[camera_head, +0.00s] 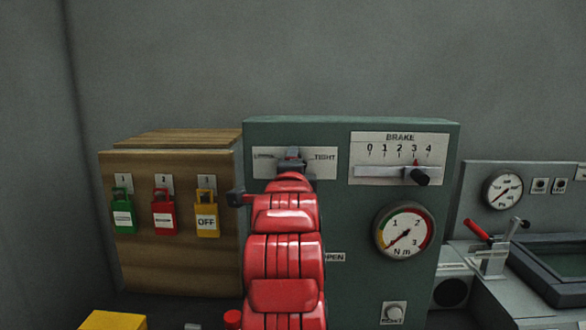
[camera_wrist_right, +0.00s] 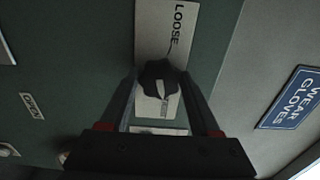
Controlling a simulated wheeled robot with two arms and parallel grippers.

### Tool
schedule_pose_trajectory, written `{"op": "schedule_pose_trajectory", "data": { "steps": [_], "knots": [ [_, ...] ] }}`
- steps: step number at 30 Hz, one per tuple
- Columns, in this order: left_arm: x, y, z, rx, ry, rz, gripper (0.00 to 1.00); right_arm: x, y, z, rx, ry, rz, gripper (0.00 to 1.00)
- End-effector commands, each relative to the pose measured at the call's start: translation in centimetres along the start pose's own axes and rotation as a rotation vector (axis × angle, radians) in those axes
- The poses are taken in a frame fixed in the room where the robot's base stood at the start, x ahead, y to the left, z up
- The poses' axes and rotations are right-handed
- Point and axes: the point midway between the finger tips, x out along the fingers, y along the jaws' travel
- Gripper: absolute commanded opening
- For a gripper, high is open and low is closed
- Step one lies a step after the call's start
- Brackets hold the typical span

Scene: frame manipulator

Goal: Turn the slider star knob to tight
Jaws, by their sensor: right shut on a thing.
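The dark star knob (camera_wrist_right: 157,74) sits on a white label plate (camera_wrist_right: 165,22) in the right wrist view, with a pale mark on its lower half. LOOSE reads above the knob there; the word below it is too small to read. My right gripper (camera_wrist_right: 160,80) is shut on the knob, one finger on each side. In the head view, my red right arm rises to the plate, which reads TIGHT (camera_head: 325,157) at its right end. The gripper and arm hide most of the knob there. My left gripper is not in view.
A green panel (camera_head: 350,220) carries the BRAKE slider (camera_head: 418,177), a round Nm gauge (camera_head: 404,230) and a RESET button (camera_head: 393,313). A wooden box (camera_head: 170,262) with several coloured padlocks stands at left. A red-handled lever (camera_head: 478,232) is at right.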

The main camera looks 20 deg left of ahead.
Motion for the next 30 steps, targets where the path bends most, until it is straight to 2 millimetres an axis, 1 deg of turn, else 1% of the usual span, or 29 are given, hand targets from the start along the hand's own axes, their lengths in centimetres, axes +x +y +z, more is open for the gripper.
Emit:
{"op": "schedule_pose_trajectory", "data": {
  "steps": [16,17,18,21,30],
  "knots": [
    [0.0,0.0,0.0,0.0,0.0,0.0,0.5,0.02,0.07,-0.02,0.023,0.001,0.002,0.08],
    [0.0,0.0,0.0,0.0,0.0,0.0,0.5,0.03,0.08,-0.02,0.023,0.001,0.002,0.69],
    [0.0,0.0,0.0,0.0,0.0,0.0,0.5,0.02,0.07,-0.02,0.023,0.001,0.002,0.76],
    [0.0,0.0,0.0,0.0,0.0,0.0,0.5,0.02,0.05,-0.02,0.023,0.0,0.001,0.93],
    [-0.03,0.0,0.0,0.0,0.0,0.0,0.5,-0.08,0.03,0.01,0.022,0.0,0.0,0.93]
  ]
}}
